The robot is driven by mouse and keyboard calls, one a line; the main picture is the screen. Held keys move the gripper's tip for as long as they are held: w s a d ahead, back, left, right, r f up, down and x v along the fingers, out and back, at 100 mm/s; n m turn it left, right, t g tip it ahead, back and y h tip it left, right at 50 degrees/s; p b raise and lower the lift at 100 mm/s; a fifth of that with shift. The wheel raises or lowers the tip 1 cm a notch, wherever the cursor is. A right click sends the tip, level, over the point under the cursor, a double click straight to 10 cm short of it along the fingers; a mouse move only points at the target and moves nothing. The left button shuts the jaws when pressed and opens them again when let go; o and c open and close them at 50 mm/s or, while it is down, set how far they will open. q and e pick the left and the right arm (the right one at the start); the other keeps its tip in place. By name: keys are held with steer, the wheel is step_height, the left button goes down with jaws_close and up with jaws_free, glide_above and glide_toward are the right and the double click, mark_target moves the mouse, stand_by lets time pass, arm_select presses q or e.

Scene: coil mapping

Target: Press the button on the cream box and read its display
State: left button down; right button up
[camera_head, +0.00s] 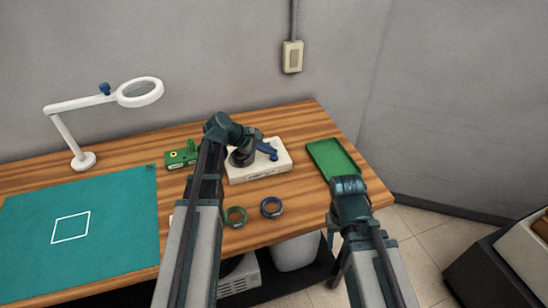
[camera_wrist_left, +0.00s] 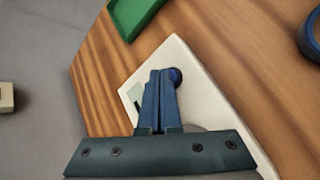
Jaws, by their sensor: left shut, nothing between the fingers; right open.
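The cream box (camera_head: 278,168) stands on the wooden table, below the wall switch. It fills the middle of the left wrist view (camera_wrist_left: 205,95). A round dark blue button (camera_wrist_left: 176,76) is on its top. My left gripper (camera_head: 271,152) reaches over the box from the left, its blue fingers shut and empty. In the left wrist view the fingertips (camera_wrist_left: 160,74) overlap the button's edge; I cannot tell whether they touch it. A small grey-green patch, perhaps the display (camera_wrist_left: 135,94), lies left of the fingers with nothing readable. My right arm is at the right; its gripper does not show.
A green tray (camera_head: 313,147) lies right of the box. A green ring (camera_head: 235,224) and a dark blue ring (camera_head: 271,215) lie in front. A green device (camera_head: 178,160), a teal mat (camera_head: 110,235) and a magnifier lamp (camera_head: 83,161) are to the left.

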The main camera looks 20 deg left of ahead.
mark_target(271, 159)
arm_select(q)
steer(key=shift+f, duration=0.3)
steer(key=shift+r, duration=0.15)
stand_by(0.3)
steer(key=shift+r+p, duration=0.6)
steer(key=shift+r, duration=0.1)
step_height(271, 159, up, 5)
steer(key=p, duration=0.5)
stand_by(0.4)
